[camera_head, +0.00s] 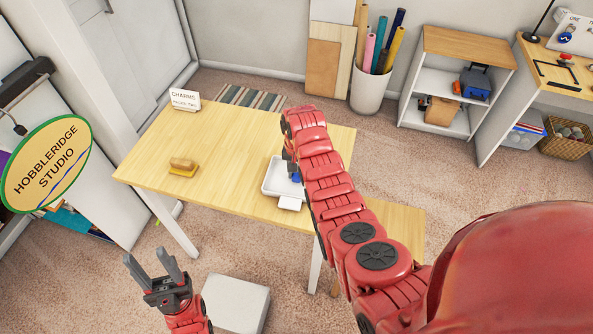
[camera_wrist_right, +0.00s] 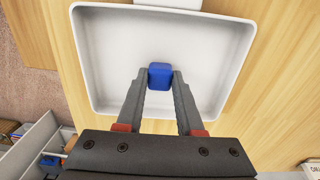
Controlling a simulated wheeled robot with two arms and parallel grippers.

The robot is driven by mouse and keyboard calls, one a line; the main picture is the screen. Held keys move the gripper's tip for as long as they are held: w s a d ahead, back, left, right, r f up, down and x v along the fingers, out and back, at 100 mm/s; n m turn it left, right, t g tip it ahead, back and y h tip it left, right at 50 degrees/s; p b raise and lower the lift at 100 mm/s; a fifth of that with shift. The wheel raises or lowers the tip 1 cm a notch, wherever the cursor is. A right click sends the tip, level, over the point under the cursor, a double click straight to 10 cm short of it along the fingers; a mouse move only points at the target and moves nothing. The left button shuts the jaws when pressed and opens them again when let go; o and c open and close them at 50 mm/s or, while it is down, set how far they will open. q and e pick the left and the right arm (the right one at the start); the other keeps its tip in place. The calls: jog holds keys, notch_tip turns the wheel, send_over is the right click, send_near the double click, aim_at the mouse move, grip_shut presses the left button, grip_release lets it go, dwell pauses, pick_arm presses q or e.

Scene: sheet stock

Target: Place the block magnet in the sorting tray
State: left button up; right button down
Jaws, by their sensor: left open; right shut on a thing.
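The block magnet (camera_wrist_right: 160,76) is a small blue block between the fingertips of my right gripper (camera_wrist_right: 160,84), which is shut on it. In the right wrist view the block is over the inside of the white sorting tray (camera_wrist_right: 95,58); I cannot tell whether it touches the tray floor. In the head view the tray (camera_head: 270,187) lies on the wooden table, partly hidden by my right arm, and a bit of blue (camera_head: 296,177) shows beside that arm. My left gripper (camera_head: 153,265) is open and empty, in front of the table.
The wooden table (camera_head: 215,135) carries a yellow-brown brush-like block (camera_head: 183,166) on its left side and a white sign (camera_head: 185,99) at the back left corner. A white box-like stool (camera_head: 237,300) stands in front. The table's left half is mostly clear.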

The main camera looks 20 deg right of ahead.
jog(key=shift+f, duration=0.2)
jog(key=shift+f, duration=0.1)
jog(key=shift+f, duration=0.15)
jog(key=c, duration=0.5)
grip_release()
jog(key=shift+c, duration=0.2)
